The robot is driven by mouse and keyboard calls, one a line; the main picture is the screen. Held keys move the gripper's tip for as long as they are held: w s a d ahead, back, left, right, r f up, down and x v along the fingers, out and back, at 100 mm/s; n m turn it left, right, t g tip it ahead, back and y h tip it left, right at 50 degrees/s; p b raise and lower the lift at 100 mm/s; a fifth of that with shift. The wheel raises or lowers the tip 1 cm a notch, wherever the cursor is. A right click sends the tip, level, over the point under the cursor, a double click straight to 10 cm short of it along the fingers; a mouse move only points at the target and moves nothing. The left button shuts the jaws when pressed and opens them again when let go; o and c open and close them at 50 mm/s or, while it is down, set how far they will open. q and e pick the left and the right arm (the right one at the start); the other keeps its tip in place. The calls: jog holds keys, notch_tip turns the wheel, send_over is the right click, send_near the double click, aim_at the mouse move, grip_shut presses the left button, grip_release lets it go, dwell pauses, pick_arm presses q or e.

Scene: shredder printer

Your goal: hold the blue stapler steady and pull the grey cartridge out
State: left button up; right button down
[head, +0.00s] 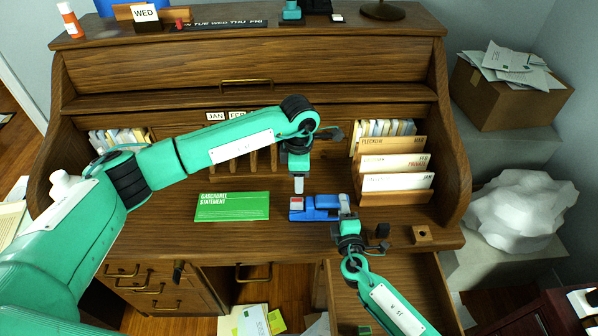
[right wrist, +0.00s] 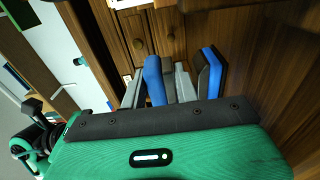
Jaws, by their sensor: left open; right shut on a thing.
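The blue stapler (head: 322,208) lies on the desk top, right of the green card. A small grey and red piece (head: 297,204) shows at its left end; it looks like the grey cartridge, but is too small to be sure. My right gripper (head: 345,204) is shut on the stapler's right end. In the right wrist view, blue stapler body (right wrist: 153,82) shows between light grey fingers, with another blue and black part (right wrist: 209,72) beside them. My left gripper (head: 299,184) is open and empty, pointing down just above the stapler's left end.
A green statement card (head: 232,206) lies left of the stapler. A wooden letter rack (head: 394,198) stands behind to the right. A small wooden block (head: 422,235) and a black item (head: 382,230) are near the front edge, above an open drawer (head: 400,270).

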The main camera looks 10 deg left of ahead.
aim_at(299, 200)
pick_arm(q)
notch_tip(299, 200, down, 11)
jog(key=shift+r, duration=0.1)
pick_arm(e)
jog(key=shift+f, duration=0.1)
dwell(0.3)
pick_arm(q)
grip_shut()
jog(key=shift+r, duration=1.4)
dwell(1.0)
jog(key=shift+r, duration=2.65)
jog(key=shift+s, duration=0.1)
pick_arm(e)
jog(key=c, duration=1)
grip_release()
